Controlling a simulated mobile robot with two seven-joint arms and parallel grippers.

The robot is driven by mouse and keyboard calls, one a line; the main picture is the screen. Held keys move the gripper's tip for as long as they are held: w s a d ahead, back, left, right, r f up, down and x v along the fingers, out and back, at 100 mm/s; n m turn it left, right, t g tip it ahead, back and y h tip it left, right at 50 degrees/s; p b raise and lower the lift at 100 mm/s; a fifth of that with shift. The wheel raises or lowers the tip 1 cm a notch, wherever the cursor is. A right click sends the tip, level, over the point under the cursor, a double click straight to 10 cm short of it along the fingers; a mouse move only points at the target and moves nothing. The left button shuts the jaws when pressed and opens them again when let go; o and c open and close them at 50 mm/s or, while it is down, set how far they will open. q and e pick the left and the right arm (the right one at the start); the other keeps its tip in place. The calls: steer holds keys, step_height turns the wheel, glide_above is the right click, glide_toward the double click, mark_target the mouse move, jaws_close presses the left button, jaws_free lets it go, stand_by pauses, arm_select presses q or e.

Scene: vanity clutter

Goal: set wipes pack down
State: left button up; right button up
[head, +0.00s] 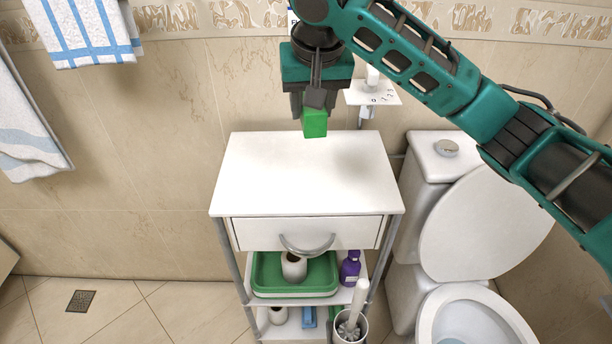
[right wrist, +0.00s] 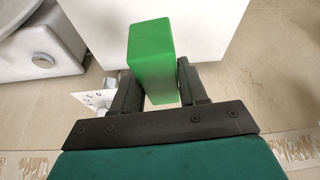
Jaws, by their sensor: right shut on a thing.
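The wipes pack appears as a green box (head: 314,123); it also shows in the right wrist view (right wrist: 151,62). My right gripper (head: 313,100) is shut on it and holds it over the back part of the white cabinet top (head: 300,180). In the right wrist view the pack sits between the two dark fingers (right wrist: 158,88). The gap between pack and cabinet top is hard to judge, but the pack looks raised above it. My left gripper is not in view.
The cabinet top is bare. Below are a drawer (head: 305,233), a green tray (head: 262,276) with a roll, and a purple bottle (head: 350,268). A toilet (head: 485,225) stands right. A small white wall shelf (head: 373,95) is behind the gripper. Towels (head: 90,30) hang left.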

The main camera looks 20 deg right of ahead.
steer(key=shift+m+h, duration=0.3)
steer(key=shift+m, duration=0.3)
steer(key=w+r, duration=0.1)
steer(key=r, duration=0.1)
steer(key=w+r+b, duration=0.1)
steer(key=r, duration=0.1)
steer(key=shift+w+r, duration=0.1)
steer(key=shift+w, duration=0.2)
step_height(320, 180, down, 15)
steer(key=b, duration=0.2)
steer(key=shift+b, duration=0.35)
step_height(320, 180, down, 4)
steer(key=shift+f+b, duration=0.2)
steer(key=shift+b, duration=0.25)
steer(key=shift+f, duration=0.15)
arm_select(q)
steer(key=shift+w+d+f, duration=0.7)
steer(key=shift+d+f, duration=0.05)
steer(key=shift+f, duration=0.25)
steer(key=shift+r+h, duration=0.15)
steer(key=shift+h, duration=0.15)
arm_select(e)
steer(key=shift+f, duration=0.1)
steer(key=o, duration=1.1)
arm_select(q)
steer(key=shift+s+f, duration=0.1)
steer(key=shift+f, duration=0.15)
